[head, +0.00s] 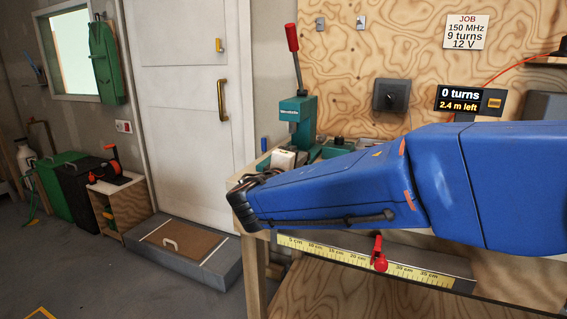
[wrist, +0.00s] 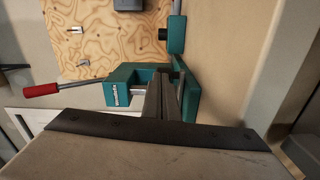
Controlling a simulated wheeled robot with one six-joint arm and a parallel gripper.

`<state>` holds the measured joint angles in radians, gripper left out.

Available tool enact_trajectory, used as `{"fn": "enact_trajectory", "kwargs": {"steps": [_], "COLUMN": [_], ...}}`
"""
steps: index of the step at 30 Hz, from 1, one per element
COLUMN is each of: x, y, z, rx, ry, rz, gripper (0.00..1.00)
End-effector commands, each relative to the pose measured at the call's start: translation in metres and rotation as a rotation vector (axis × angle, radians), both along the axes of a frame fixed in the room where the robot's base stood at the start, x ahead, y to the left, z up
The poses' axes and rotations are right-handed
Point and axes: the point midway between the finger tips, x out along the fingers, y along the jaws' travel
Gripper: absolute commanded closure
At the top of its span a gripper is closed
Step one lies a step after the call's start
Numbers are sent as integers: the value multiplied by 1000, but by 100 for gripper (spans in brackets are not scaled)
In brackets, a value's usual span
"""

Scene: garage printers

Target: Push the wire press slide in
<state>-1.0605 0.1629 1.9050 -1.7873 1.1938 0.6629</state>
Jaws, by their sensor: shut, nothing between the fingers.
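The teal wire press (head: 298,112) stands on the bench in the head view, with its red-handled lever (head: 292,40) raised. In the wrist view the press (wrist: 120,88) lies just beyond my gripper (wrist: 166,80), with its lever (wrist: 42,90) reaching left. My gripper's fingers are together and empty, pointing into the gap between the teal parts. I cannot tell whether they touch the press. A small silver part shows beside the fingers; I cannot tell if it is the slide. In the head view my blue arm hides the fingers and part of the bench.
A display (head: 470,100) reads 0 turns and 2.4 m left. A knob switch (head: 391,96) is on the plywood wall. A ruler (head: 330,258) with a red stop (head: 378,256) runs along the bench front. A grey step (head: 190,262) lies before the white door (head: 185,110).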

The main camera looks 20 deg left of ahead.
Motion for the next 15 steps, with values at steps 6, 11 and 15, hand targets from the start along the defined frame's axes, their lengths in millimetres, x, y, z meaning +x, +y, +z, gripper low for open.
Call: {"fn": "enact_trajectory", "kwargs": {"steps": [6,11,15], "x": [3,5,6], "y": [0,0,0], "z": [0,0,0], "rx": [0,0,0], "ry": [0,0,0], "rz": [0,0,0], "gripper": [100,100,100]}}
